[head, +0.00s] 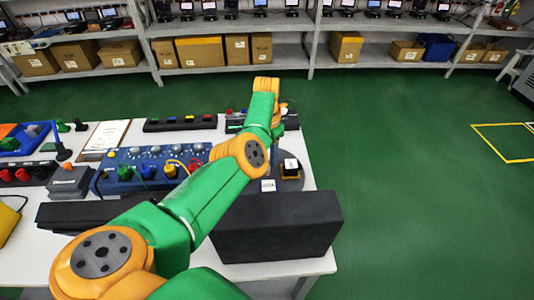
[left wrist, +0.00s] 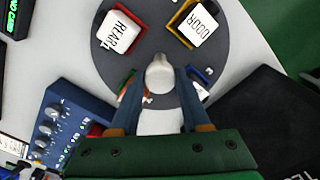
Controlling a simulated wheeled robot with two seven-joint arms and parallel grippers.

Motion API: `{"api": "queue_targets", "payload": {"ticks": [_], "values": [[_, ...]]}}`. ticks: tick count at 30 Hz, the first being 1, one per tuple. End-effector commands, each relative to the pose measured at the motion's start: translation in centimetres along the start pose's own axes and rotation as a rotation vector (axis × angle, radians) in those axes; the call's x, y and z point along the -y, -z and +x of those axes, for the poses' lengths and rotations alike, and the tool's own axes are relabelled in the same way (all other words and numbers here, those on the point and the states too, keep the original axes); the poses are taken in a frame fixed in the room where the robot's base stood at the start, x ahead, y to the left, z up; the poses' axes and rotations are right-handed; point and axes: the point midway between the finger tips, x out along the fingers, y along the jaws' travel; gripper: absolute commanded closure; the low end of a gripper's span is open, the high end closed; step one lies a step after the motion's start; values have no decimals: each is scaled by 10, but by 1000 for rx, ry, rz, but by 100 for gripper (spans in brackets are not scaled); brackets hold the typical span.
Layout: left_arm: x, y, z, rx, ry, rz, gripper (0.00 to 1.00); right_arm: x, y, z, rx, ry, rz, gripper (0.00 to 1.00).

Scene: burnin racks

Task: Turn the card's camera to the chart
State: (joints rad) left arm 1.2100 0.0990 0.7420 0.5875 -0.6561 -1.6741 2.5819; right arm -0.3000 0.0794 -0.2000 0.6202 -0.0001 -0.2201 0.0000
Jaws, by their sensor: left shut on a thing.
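A round dark turntable (left wrist: 120,60) fills the upper middle of the left wrist view. On it stand a white-topped block marked REAR (left wrist: 121,31) and one marked DOOR (left wrist: 198,25), with red and yellow edges. A pale rounded knob (left wrist: 160,74) stands at the turntable's middle. My left gripper (left wrist: 160,92) is shut on this knob, one finger on each side. I cannot make out the chart or which thing is the card. My right gripper is not in view.
A blue panel with knobs (head: 124,184) stands left of the turntable. A large black box (head: 278,228) stands at the table's front right. A framed paper (head: 105,138) and a black strip with coloured buttons (head: 180,123) lie farther back. Green floor is clear on the right.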

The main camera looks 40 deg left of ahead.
Motion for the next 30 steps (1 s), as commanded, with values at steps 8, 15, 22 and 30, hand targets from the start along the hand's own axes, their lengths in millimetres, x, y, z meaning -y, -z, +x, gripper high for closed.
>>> {"api": "queue_targets", "payload": {"ticks": [8, 15, 22, 30], "values": [[-1, -1, -1, 3, -2, -1, 23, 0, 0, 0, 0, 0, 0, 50], [-1, -1, -6, 4, -2, 0, 23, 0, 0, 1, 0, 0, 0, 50], [-1, -1, -52, 7, -2, 0, 23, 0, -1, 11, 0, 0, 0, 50], [-1, 0, -72, 2, -2, -1, 23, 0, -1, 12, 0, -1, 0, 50]]}}
